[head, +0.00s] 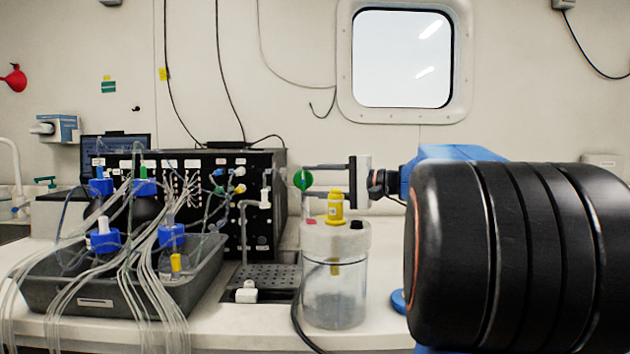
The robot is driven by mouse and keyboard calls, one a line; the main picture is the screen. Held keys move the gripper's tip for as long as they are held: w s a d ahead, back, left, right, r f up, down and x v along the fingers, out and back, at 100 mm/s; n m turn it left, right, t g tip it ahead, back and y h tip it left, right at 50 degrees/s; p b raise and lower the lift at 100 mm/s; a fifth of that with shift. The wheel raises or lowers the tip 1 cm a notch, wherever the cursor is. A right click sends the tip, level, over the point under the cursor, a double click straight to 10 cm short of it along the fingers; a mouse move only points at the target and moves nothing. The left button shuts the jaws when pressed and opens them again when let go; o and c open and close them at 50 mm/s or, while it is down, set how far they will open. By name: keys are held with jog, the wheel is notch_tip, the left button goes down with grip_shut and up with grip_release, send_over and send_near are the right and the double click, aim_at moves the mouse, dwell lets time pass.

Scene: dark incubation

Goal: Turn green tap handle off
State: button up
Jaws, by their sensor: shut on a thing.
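A round green tap handle (303,180) stands above the left side of a clear lidded jar (335,280), just right of the black instrument panel. My gripper (309,181) reaches in from the right, with its two thin fingers pointing left. The fingertips are at the green handle, one near its upper edge and one near its lower edge, and they are shut on it. The tap body behind the handle is mostly hidden. The exact turn angle of the handle is too small to tell.
A yellow-capped fitting (336,208) rises from the jar lid just below my gripper. The black panel (258,200) with tubes and connectors stands to the left. A grey tray (70,290) holds blue-capped bottles and many clear tubes. My arm blocks the right side.

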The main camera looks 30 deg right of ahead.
jog(key=shift+f+y, duration=0.1)
jog(key=shift+y, duration=0.2)
jog(key=o, duration=1)
jog(key=shift+o, duration=0.2)
jog(key=v, duration=1.7)
jog(key=shift+s+f, duration=0.15)
jog(key=shift+s, duration=0.1)
